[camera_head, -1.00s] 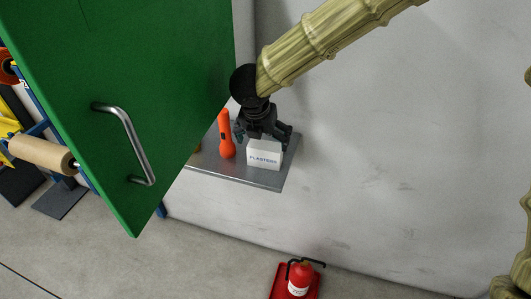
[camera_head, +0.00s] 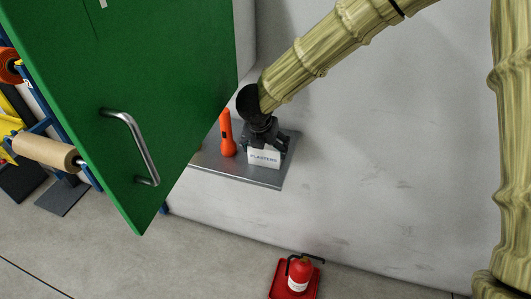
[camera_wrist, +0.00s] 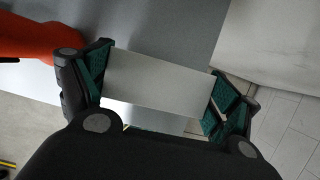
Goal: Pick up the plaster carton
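The plaster carton (camera_head: 264,158) is a white box with blue "PLASTERS" lettering. It stands upright on a grey metal shelf (camera_head: 235,173). My gripper (camera_head: 266,144) is over it from above, with its fingers spread to either side. In the wrist view, the carton's pale top (camera_wrist: 160,82) lies between the green-padded fingers of my gripper (camera_wrist: 160,85). The pads are very close to both ends of the carton. I cannot tell whether they touch it. The carton's upper part is partly hidden by the gripper in the head view.
An orange flashlight (camera_head: 226,134) stands just left of the carton; part of it shows in the wrist view (camera_wrist: 40,38). A green door (camera_head: 150,90) with a metal handle hangs at left. A wall is behind.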

